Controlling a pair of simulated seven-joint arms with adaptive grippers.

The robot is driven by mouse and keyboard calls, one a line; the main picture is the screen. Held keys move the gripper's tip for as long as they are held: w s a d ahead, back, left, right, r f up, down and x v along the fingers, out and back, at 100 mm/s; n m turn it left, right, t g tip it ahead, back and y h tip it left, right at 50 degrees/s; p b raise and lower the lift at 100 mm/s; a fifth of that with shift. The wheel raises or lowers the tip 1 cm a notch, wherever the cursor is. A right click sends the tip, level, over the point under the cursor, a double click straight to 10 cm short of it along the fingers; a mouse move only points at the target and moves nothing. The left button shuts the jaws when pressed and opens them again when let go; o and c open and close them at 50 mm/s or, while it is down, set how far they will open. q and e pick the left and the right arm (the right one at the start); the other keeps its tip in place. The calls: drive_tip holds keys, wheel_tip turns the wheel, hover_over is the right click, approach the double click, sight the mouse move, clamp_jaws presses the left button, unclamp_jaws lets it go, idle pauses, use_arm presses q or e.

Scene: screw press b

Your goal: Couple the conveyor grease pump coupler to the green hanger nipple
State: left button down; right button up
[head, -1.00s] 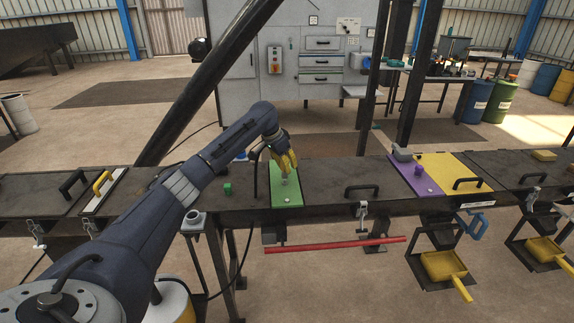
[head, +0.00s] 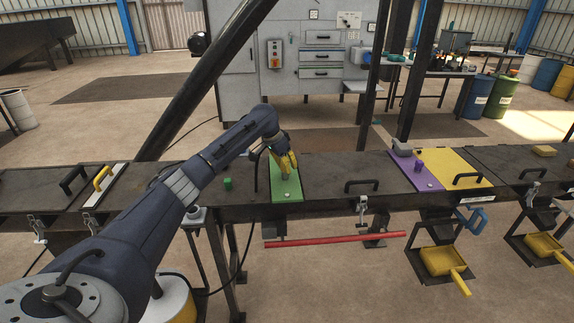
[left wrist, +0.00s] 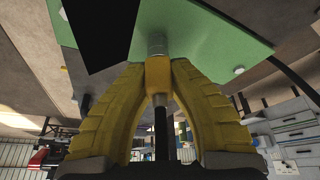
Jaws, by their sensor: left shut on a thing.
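My left gripper (head: 285,163) is shut on the yellow body of the grease coupler (left wrist: 158,75), just above the green plate (head: 287,193) on the conveyor. In the left wrist view my left gripper (left wrist: 158,72) has both yellow fingers against the coupler. The coupler's grey metal end points at the green plate (left wrist: 215,30) and meets it in the picture. A dark hose runs back from the coupler between the fingers. The green hanger nipple is not clearly seen; the coupler's end covers that spot, so I cannot tell whether it is around the nipple. My right gripper is not in view.
A small green block (head: 227,184) lies left of the green plate. A black handle (head: 361,186) and a purple plate (head: 417,178) with a purple knob are to the right. A red bar (head: 335,240) hangs below. A dark slanted beam (head: 205,85) stands behind my arm.

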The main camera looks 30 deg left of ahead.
use_arm(q)
drive_tip(key=c, duration=1.2)
unclamp_jaws()
drive_tip(key=shift+r, duration=0.15)
drive_tip(key=shift+v, duration=1.4)
drive_tip(key=v, duration=1.2)
